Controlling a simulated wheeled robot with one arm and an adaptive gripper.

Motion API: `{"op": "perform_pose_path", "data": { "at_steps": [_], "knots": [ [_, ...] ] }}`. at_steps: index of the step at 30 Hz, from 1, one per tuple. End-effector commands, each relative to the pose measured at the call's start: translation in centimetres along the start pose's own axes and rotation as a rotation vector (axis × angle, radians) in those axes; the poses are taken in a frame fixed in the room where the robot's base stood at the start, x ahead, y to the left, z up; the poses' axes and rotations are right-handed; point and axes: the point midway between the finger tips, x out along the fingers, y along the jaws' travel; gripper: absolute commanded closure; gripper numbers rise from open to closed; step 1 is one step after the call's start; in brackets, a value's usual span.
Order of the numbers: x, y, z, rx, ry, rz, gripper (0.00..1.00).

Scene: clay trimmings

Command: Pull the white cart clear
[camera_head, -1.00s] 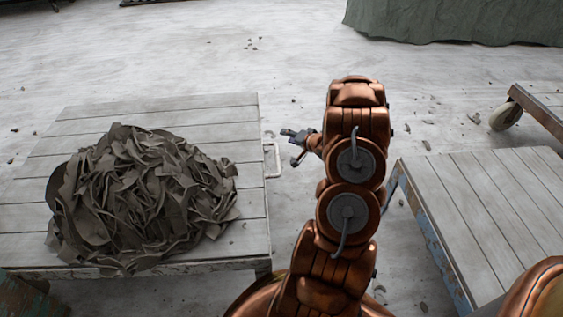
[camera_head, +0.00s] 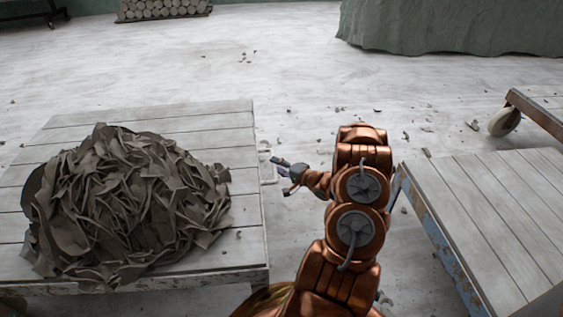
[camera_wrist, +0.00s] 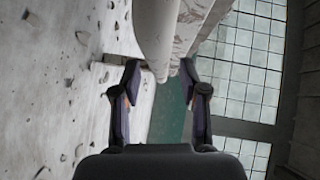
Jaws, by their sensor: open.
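The white cart (camera_head: 258,215) stands at the left in the head view, with a pale plank top. A large heap of grey clay trimmings (camera_head: 125,205) lies on it. A small pale handle (camera_head: 268,182) sticks out from its right edge. My gripper (camera_head: 279,176) is open beside this handle and points left toward the cart; its fingers partly hide the handle. I cannot tell whether a finger touches the handle.
Another plank-topped cart (camera_head: 490,205) with chipped blue sides stands close at the right. A caster wheel (camera_head: 504,121) shows behind it. Clay scraps dot the floor (camera_head: 310,100). A green draped stack (camera_head: 450,30) and a pile of round logs (camera_head: 163,9) stand far back.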

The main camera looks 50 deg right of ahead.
Motion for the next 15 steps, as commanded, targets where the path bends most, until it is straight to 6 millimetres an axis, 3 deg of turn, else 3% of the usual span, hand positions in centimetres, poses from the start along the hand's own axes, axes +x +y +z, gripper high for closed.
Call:
{"op": "perform_pose_path", "data": {
  "at_steps": [6, 15],
  "knots": [
    [2.1, 0.1, 0.1, -0.002, -0.001, 0.0, 0.57],
    [2.4, -0.1, 0.0, 0.0, 0.0, 0.0, 0.57]
  ]
}}
